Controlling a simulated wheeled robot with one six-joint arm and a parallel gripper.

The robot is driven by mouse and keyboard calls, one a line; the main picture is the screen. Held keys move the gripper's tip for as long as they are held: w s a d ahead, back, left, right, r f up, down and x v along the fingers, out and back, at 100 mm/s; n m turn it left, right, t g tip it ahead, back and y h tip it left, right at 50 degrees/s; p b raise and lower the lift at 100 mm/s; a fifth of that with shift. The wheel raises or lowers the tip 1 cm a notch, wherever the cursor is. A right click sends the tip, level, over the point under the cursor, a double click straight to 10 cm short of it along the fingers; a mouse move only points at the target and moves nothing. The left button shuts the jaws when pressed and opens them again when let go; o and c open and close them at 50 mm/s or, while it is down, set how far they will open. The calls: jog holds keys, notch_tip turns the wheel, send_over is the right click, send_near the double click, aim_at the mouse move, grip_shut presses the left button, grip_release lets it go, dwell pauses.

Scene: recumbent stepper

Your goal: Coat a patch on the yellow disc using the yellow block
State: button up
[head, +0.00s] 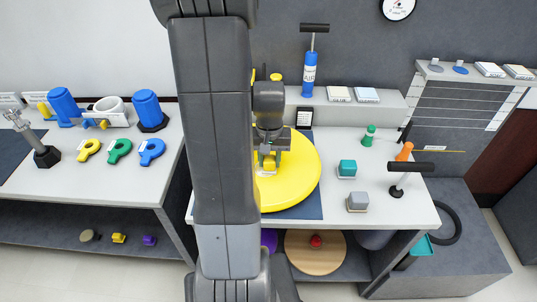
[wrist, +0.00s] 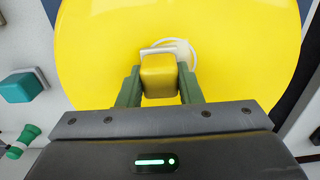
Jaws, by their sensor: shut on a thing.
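The yellow disc (head: 303,170) lies on a dark blue mat (head: 312,204) on the white table, partly hidden in the head view by my arm. It fills most of the wrist view (wrist: 95,60). My gripper (head: 270,160) is over the disc, shut on the yellow block (wrist: 159,75). The block also shows between the fingers in the head view (head: 269,163). A pale base edge shows at the block's far side, low at the disc; whether it touches cannot be told for certain. A thin white ring outline (wrist: 190,50) shows on the disc beside the block.
A teal block (head: 347,169), a grey block (head: 357,202), a green bottle-like piece (head: 369,136), an orange cone (head: 404,152) and a black-handled tool (head: 397,190) stand right of the disc. A blue pump (head: 309,75) stands behind on a ledge.

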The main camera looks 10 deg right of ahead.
jog(key=shift+s, duration=0.1)
jog(key=shift+s+a, duration=0.1)
jog(key=shift+s, duration=0.9)
jog(key=shift+f, duration=0.1)
jog(key=shift+a, duration=0.1)
jog(key=shift+w+a, duration=0.1)
jog(key=shift+a, duration=1.05)
jog(key=shift+w, duration=0.1)
